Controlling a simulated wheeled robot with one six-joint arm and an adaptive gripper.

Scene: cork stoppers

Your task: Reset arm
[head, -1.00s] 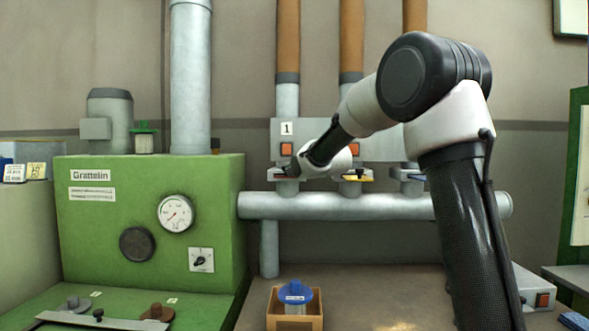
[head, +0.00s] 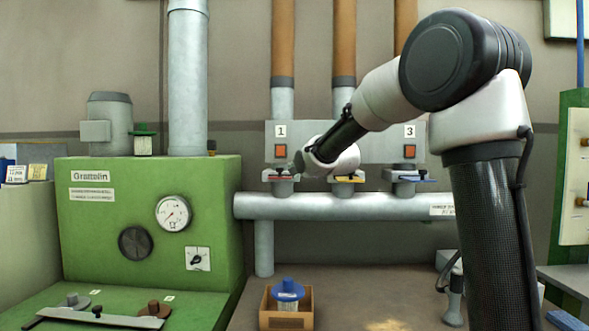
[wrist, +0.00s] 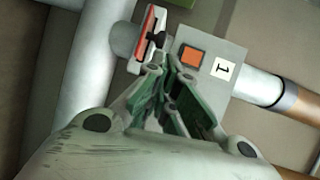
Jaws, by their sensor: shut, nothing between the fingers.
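My gripper (wrist: 172,85) points at the pipe station with the label 1 in the wrist view, its green-padded fingers close together with nothing between them. In the head view my gripper (head: 300,160) is small and partly hidden by my own wrist, in front of the grey panel (head: 345,135). A red slide valve (wrist: 148,38) lies just beyond the fingertips in the wrist view; it also shows in the head view (head: 279,177), just left of my gripper. I cannot tell if they touch.
A yellow slide (head: 349,179) and a blue slide (head: 415,181) sit along the horizontal pipe (head: 350,207). The green Grattelin machine (head: 105,215) stands at left. A cardboard box (head: 286,320) holding a blue-capped container (head: 287,290) stands on the bench (head: 365,290).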

